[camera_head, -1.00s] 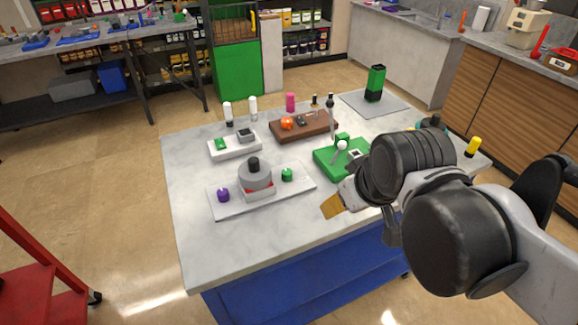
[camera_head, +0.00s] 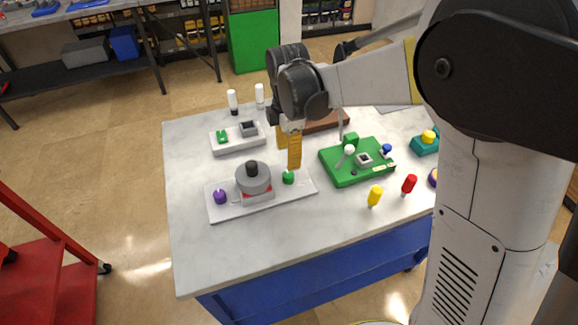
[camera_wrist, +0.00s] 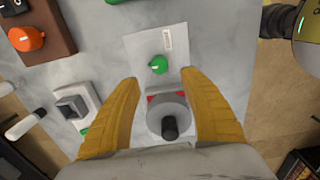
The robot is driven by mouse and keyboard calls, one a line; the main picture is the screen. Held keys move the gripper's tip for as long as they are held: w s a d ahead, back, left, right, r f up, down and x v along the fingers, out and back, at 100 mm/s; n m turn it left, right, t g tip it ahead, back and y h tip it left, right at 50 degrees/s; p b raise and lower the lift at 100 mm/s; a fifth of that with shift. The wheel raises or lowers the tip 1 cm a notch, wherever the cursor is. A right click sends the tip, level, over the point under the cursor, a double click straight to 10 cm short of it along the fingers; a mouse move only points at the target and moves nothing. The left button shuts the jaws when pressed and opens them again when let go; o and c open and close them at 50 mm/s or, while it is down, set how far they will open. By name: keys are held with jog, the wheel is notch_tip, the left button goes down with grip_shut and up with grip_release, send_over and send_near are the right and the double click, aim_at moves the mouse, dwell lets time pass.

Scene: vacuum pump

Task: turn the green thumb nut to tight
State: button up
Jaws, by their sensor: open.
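The green thumb nut (camera_head: 288,177) stands on the right part of the pale base plate (camera_head: 305,189), beside the grey pump cylinder (camera_head: 253,181) with its black knob. In the wrist view the green thumb nut (camera_wrist: 158,65) shows a white mark on top and sits just beyond the fingertips, in line with the gap between them. My gripper (camera_head: 290,160) points down above the nut, with its yellow fingers spread and nothing between the tips. In the wrist view my gripper (camera_wrist: 160,82) frames the grey cylinder (camera_wrist: 167,115) lower down. Contact with the nut does not show.
A purple knob (camera_head: 220,197) is at the plate's left end. A green block (camera_head: 350,175) with a white-balled lever stands to the right. A small white unit (camera_head: 238,146) lies behind. Yellow (camera_head: 375,195) and red (camera_head: 409,184) handles stand at front right. The table's front left is clear.

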aim_at(288, 174)
notch_tip(288, 174, down, 9)
jog(key=b, duration=0.2)
jog(key=shift+b, duration=0.3)
jog(key=shift+r, duration=0.1)
grip_shut()
